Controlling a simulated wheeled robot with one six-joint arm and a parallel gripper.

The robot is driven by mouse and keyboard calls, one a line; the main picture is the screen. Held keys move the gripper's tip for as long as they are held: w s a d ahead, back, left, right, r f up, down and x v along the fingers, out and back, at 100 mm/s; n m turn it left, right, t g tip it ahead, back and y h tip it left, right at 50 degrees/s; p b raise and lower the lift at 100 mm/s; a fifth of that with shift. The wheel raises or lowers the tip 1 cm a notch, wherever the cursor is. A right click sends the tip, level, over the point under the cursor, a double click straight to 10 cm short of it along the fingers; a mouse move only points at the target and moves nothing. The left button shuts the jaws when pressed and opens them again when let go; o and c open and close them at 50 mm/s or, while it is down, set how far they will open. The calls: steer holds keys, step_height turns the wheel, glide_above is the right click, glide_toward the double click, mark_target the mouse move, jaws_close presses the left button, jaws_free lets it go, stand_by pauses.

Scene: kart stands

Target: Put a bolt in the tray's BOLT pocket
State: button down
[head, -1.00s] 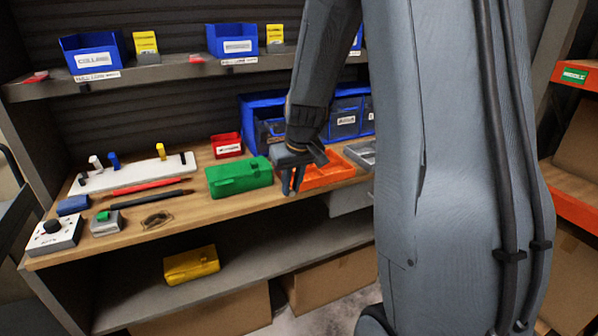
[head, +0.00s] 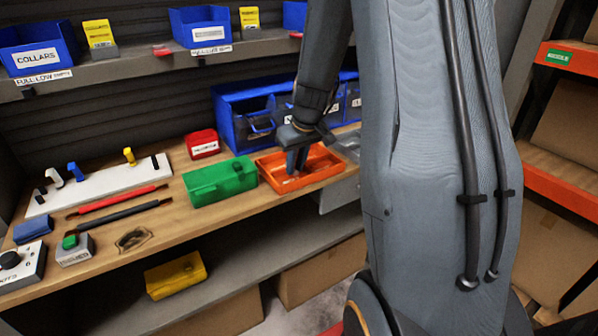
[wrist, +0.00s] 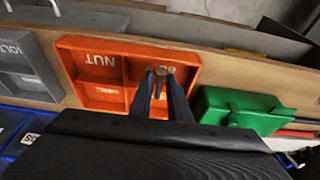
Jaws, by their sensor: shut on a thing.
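The orange tray (head: 318,182) lies on the wooden bench. In the wrist view the tray (wrist: 95,78) shows several pockets, one marked NUT and one whose partly covered label begins with BO. My gripper (head: 296,168) is over the tray's left part in the head view. In the wrist view my gripper (wrist: 160,78) points into the BO pocket, shut on a small brownish bolt (wrist: 160,70) between the fingertips. The bolt's lower part is hidden, and I cannot tell whether it touches the pocket floor.
A green case (head: 220,181) stands close to the tray's left. Blue bins (head: 245,120) stand behind it, with a red box (head: 202,144) further left. A grey tray (wrist: 28,70) lies on the tray's other side. A shelf (head: 140,75) runs above.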

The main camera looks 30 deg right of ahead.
mark_target(296, 175)
steer(key=shift+d+f, duration=0.1)
steer(key=shift+f, duration=1.5)
steer(key=shift+f, duration=0.2)
steer(key=c, duration=1.7)
jaws_free()
steer(key=shift+o, duration=0.2)
steer(key=shift+r, duration=0.2)
steer(key=shift+r, duration=0.35)
steer(key=b+v, duration=0.2)
steer(key=v, duration=0.9)
steer(key=s+a+f+g, duration=0.1)
steer(key=s+a+f, duration=0.3)
steer(key=s+a, duration=0.4)
steer(key=s+a+f+g, duration=0.1)
steer(key=s+a+f, duration=0.3)
steer(key=s+a, duration=0.4)
steer(key=shift+s+a+g, duration=0.25)
steer(key=shift+s+g, duration=0.05)
steer(key=shift+s, duration=0.25)
